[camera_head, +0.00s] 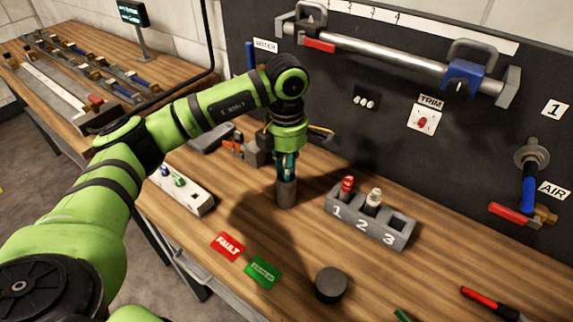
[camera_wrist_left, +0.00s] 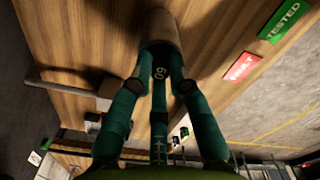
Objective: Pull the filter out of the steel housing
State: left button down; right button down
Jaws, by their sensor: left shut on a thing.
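The steel housing (camera_head: 286,193) is a grey upright cylinder on the wooden bench, below my left gripper (camera_head: 287,172). In the left wrist view the housing (camera_wrist_left: 162,30) shows beyond the fingertips. My left gripper (camera_wrist_left: 160,86) points down with its green fingers closed around a dark piece marked with a number (camera_wrist_left: 158,72), which appears to be the filter, at the housing's mouth. The fingers hide most of it, and I cannot tell how far it sits inside the housing. My right gripper is not in view.
A grey block with slots numbered 1 to 3 (camera_head: 349,214) stands right of the housing. A dark round puck (camera_head: 331,284), a red FAULT card (camera_head: 228,247) and a green card (camera_head: 263,272) lie nearer. A white block (camera_head: 180,190) stands left. A dark panel rises behind.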

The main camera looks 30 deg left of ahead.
pick_arm(q)
jog(key=shift+r+p, duration=0.35)
jog(key=shift+r, duration=0.4)
